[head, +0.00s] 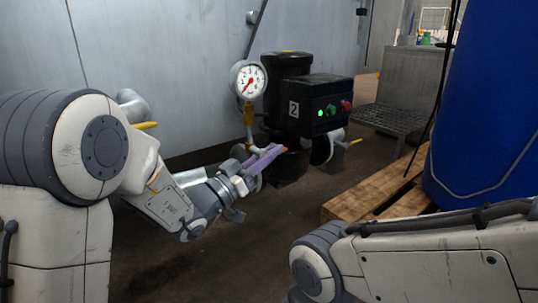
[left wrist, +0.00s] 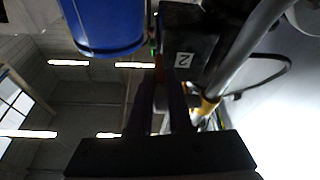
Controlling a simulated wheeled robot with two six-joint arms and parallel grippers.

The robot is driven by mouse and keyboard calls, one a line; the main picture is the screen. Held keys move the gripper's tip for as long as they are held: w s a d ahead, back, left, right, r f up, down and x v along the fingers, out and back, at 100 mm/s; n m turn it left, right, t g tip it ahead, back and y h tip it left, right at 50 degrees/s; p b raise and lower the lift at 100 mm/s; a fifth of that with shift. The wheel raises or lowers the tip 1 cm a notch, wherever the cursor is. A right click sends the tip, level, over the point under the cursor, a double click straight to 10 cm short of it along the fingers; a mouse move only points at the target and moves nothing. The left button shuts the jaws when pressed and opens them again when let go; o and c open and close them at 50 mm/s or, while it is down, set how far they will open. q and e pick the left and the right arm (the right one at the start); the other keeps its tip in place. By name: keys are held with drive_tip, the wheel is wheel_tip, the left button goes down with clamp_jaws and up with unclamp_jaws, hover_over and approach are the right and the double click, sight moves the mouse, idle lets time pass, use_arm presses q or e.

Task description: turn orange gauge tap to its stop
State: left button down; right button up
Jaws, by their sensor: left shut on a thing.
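The orange gauge tap (head: 285,150) shows as a small orange end at the tips of my left gripper (head: 276,151), below the pressure gauge (head: 248,80). My left gripper is shut on this tap; its fingers hide most of the handle. In the left wrist view, the two dark fingers of the left gripper (left wrist: 160,100) stand on both sides of a dim orange-brown strip. The gauge has a white face and a red needle, and sits on a brass stem (head: 248,118). My right gripper is out of view; only its arm shows at the lower right.
A black machine box (head: 318,104) marked 2, with a lit green button, stands behind the tap. A yellow handle (head: 355,142) is on its right side, another (head: 145,125) at left. A wooden pallet (head: 352,205) and blue drum (head: 488,100) are at right.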

use_arm(q)
drive_tip(key=shift+r+t+h, duration=0.1)
drive_tip(key=shift+t+h, duration=0.2)
idle(0.4)
drive_tip(key=c, duration=0.8)
unclamp_jaws()
drive_tip(key=shift+d, duration=0.1)
drive_tip(key=shift+c, duration=0.2)
drive_tip(key=shift+s+a, duration=0.2)
drive_tip(key=shift+a, duration=0.2)
drive_tip(key=p+v, duration=0.2)
drive_tip(key=v, duration=0.7)
drive_tip(key=shift+s+a+f+p, duration=0.2)
drive_tip(key=shift+f+p, duration=0.1)
drive_tip(key=shift+p, duration=0.1)
